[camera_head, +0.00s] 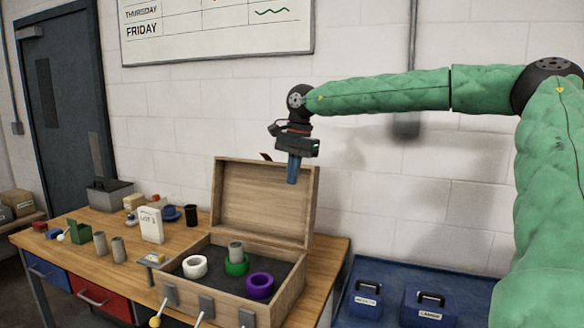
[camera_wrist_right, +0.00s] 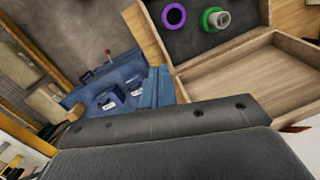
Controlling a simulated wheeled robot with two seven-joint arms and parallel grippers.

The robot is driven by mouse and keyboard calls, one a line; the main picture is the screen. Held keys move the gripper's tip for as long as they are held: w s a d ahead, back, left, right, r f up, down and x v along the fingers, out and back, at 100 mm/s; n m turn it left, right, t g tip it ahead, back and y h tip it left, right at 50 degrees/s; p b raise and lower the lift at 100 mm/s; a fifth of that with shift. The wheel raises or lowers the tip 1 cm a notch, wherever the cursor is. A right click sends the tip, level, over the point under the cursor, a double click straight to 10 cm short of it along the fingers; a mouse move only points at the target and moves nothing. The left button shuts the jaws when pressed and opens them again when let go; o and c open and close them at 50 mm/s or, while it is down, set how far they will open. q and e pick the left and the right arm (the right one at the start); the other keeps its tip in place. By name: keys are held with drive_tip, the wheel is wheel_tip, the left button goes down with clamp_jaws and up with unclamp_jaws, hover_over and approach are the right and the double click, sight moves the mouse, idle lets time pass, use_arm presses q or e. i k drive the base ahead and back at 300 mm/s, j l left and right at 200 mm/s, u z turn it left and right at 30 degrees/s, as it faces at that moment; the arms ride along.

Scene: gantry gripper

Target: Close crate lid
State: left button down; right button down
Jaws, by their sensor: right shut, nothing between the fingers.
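The wooden crate (camera_head: 236,301) stands on the workbench with its lid (camera_head: 262,204) raised upright at the back. Inside lie a white ring (camera_head: 195,267), a green ring (camera_head: 237,268) with a grey cylinder (camera_head: 236,249) standing at it, and a purple ring (camera_head: 260,285). My right gripper (camera_head: 292,180) points down near the lid's top edge, shut and empty; I cannot tell whether it touches the lid. In the right wrist view the lid (camera_wrist_right: 240,72) is at the right, beside my blue fingers (camera_wrist_right: 158,88). My left gripper is not in view.
Blue cases (camera_head: 428,309) stand low at the right. A wall lies behind the lid.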

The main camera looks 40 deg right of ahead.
sight(251, 199)
drive_tip(key=i+l, duration=0.55)
drive_tip(key=l, duration=0.2)
drive_tip(key=i+l, duration=0.6)
drive_tip(key=l, duration=0.1)
